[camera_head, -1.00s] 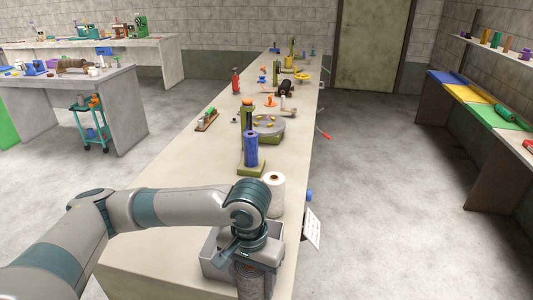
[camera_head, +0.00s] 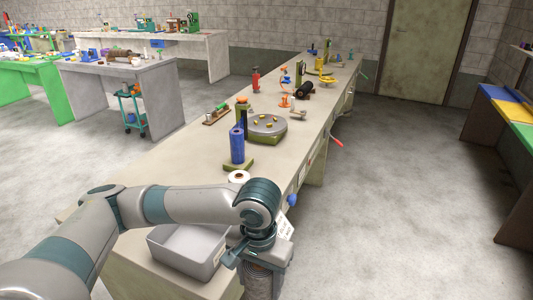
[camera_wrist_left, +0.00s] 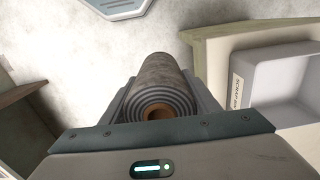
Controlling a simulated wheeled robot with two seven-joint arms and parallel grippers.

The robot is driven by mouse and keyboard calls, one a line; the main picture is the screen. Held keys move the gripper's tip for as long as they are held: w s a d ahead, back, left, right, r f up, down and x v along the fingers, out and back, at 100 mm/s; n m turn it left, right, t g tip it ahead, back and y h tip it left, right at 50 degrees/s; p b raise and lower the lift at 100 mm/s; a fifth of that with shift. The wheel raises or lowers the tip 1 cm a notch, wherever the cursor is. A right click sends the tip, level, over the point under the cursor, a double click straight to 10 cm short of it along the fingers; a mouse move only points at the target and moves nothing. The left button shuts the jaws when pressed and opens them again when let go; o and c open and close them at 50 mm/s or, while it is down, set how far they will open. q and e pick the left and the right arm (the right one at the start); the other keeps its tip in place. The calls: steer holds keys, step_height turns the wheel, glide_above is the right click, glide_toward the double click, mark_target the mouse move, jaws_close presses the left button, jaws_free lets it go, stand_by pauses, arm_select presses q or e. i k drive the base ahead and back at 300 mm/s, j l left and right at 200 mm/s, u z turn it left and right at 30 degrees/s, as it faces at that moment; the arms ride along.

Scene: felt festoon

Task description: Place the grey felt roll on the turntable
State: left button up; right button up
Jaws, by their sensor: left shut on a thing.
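The grey felt roll (camera_head: 259,284) is held by my left gripper (camera_head: 262,266), low at the bottom of the head view, beside the bench's right edge. In the left wrist view the roll (camera_wrist_left: 163,82) shows its coiled end and a brown core, with my left gripper's (camera_wrist_left: 164,98) fingers closed on both sides of it. The turntable (camera_head: 262,132) is a round grey disc on the bench, well beyond the gripper, with several small yellow pieces on it. My right gripper is not in view.
A grey scrap bin (camera_head: 183,262) sits on the bench left of the gripper; it also shows in the wrist view (camera_wrist_left: 262,82). Floor right of the bench is clear.

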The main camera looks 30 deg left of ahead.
mark_target(265, 122)
steer(key=i+l+u, duration=0.2)
steer(key=i+l, duration=0.15)
steer(key=i+l+u, duration=0.2)
steer(key=i+l, duration=0.15)
steer(key=l, duration=0.25)
steer(key=i+l+u, duration=0.2)
steer(key=i, duration=0.35)
steer(key=i+l+u, duration=0.2)
steer(key=i+l, duration=0.25)
steer(key=i+u, duration=0.3)
steer(key=i, duration=0.55)
steer(key=i+j, duration=0.2)
steer(key=i, duration=0.1)
